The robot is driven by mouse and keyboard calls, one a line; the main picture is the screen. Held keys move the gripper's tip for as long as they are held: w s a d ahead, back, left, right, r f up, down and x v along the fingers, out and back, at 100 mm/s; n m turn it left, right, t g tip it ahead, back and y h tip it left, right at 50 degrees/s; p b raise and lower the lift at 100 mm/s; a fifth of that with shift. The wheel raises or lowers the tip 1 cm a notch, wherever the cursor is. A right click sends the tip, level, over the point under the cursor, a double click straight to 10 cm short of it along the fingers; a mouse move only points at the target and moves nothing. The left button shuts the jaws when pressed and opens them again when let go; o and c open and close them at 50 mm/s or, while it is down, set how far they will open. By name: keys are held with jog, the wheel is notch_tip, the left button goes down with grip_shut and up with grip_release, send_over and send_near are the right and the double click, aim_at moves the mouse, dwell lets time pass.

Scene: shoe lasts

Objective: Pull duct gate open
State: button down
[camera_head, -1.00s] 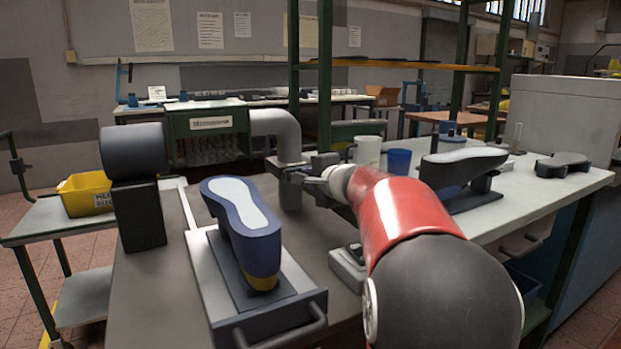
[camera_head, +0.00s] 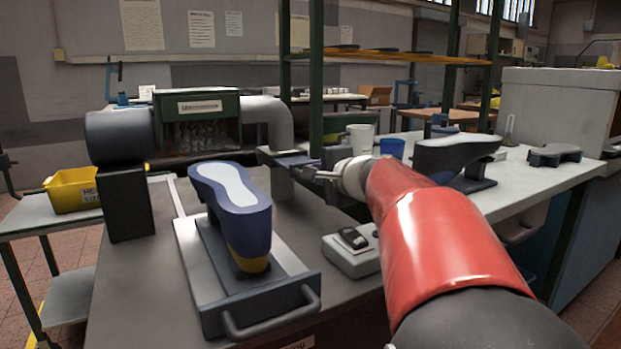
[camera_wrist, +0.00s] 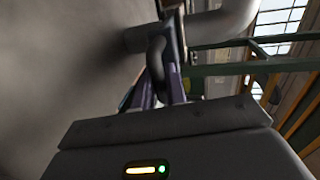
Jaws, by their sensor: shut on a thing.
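A grey elbow duct (camera_head: 280,125) comes out of the green hood and bends down to the bench. The duct gate (camera_head: 272,154), a dark flat plate, crosses its vertical part. In the wrist view the duct (camera_wrist: 215,28) runs across the top. My gripper (camera_head: 318,174) is at the right side of the duct, level with the gate. In the wrist view, my gripper (camera_wrist: 167,88) is shut on a dark rounded handle (camera_wrist: 157,58) at the gate's end. The fingers partly hide the handle, and how far the plate sits out of the duct is unclear.
A blue shoe last (camera_head: 232,195) stands on a slide tray with a front handle (camera_head: 270,318). A small switch box (camera_head: 350,262) is below my arm. A white mug (camera_head: 360,138), a blue cup (camera_head: 392,148) and another last (camera_head: 455,155) stand to the right.

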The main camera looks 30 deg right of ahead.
jog(key=shift+s+f, duration=0.1)
jog(key=shift+f, duration=0.05)
jog(key=c, duration=1.8)
grip_release()
jog(key=shift+c, duration=0.2)
jog(key=shift+o, duration=0.2)
jog(key=shift+s, duration=0.1)
jog(key=shift+s, duration=0.1)
jog(key=v, duration=0.7)
jog(key=shift+s, duration=0.35)
